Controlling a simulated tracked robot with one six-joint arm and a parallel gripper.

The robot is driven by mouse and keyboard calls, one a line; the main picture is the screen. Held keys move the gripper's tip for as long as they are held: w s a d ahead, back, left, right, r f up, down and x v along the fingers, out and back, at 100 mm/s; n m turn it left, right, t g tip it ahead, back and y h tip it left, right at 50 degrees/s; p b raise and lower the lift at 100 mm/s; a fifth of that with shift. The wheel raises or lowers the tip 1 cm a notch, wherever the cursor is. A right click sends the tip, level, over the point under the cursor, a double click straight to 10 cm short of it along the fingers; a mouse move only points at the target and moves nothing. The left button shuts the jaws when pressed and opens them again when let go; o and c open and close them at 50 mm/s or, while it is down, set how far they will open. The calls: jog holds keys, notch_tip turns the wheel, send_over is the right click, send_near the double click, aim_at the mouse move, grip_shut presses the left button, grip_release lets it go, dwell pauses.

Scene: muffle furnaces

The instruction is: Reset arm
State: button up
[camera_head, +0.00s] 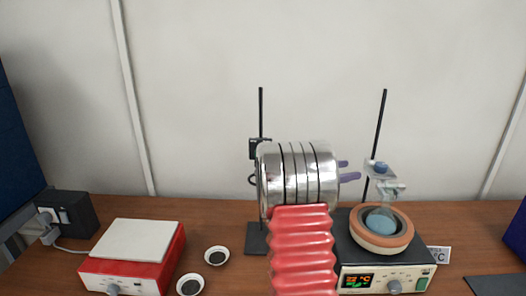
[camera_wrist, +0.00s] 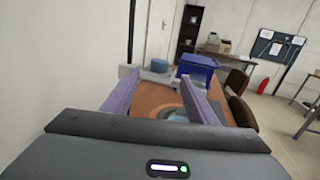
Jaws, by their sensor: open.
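My gripper (camera_head: 346,170) shows in the head view as two short purple fingers at the right end of my arm's silver section, above the bench. In the wrist view my gripper (camera_wrist: 160,97) has its two purple fingers spread apart, with nothing held between them. A round heater with an orange-brown rim (camera_head: 378,246) sits below and right of the fingers. It holds a round bluish flask (camera_head: 380,220). My arm's red ribbed sleeve hides the middle of the bench.
A red hotplate with a pale top (camera_head: 138,243) stands at the left, beside two small dark-centred dishes (camera_head: 216,256). A thin black stand rod (camera_head: 377,140) with a clamp rises behind the heater. The wrist view shows a blue bin (camera_wrist: 198,66) and brown chairs (camera_wrist: 237,83) beyond.

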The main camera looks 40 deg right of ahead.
jog(key=s+a+f+m+t+y, duration=0.1)
jog(key=a+m+t+y, duration=0.3)
jog(key=a, duration=1.5)
jog(key=s+a+f+m+t+y, duration=0.1)
jog(key=a+m+t+y, duration=0.3)
jog(key=a, duration=1.5)
jog(key=s+a+f+m+t+y, duration=0.1)
jog(key=s+a+m+t+y, duration=0.2)
jog(key=a, duration=1.6)
jog(key=m+t+y, duration=0.1)
jog(key=t+y, duration=0.2)
jog(key=y, duration=0.1)
jog(key=shift+s+f+y, duration=0.35)
jog(key=shift+f+y, duration=0.05)
jog(key=shift+c, duration=0.7)
